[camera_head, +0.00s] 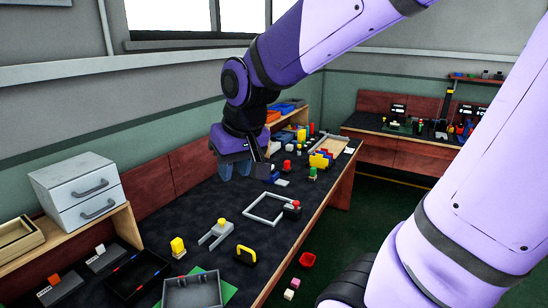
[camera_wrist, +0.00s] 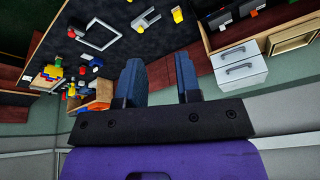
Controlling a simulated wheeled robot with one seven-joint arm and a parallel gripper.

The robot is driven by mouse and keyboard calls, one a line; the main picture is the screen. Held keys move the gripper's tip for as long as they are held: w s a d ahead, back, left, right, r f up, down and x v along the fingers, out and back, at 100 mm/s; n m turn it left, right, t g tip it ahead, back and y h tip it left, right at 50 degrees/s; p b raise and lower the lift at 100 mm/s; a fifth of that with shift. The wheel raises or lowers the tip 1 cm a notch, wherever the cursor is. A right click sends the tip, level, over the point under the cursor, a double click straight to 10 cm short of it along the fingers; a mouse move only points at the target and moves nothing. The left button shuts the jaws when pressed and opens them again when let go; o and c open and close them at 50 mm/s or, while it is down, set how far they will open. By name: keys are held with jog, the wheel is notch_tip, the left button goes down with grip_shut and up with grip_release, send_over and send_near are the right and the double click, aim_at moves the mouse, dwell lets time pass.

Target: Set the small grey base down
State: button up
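My gripper (camera_head: 236,172) hangs above the dark table, toward its back edge. In the wrist view its two blue fingers (camera_wrist: 158,82) stand apart with nothing visible between them. A small pale grey flat piece (camera_head: 281,182) lies on the table to the right of my gripper, apart from it; it may be the small grey base, but I cannot tell for sure. A grey forked piece (camera_head: 215,236) with a yellow knob lies nearer the front and also shows in the wrist view (camera_wrist: 146,20).
A grey square frame (camera_head: 266,208) lies mid-table. A yellow handle (camera_head: 246,254), a yellow-topped block (camera_head: 178,247) and a grey tray (camera_head: 192,293) are nearer the front. Colored blocks (camera_head: 320,159) crowd the far end. A white drawer unit (camera_head: 80,190) stands at left.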

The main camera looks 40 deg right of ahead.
jog(key=s+r+n+t, duration=0.1)
jog(key=s+r, duration=0.4)
jog(key=s, duration=0.6)
jog(key=shift+d+r, duration=0.2)
jog(key=shift+d, duration=0.05)
dwell(0.6)
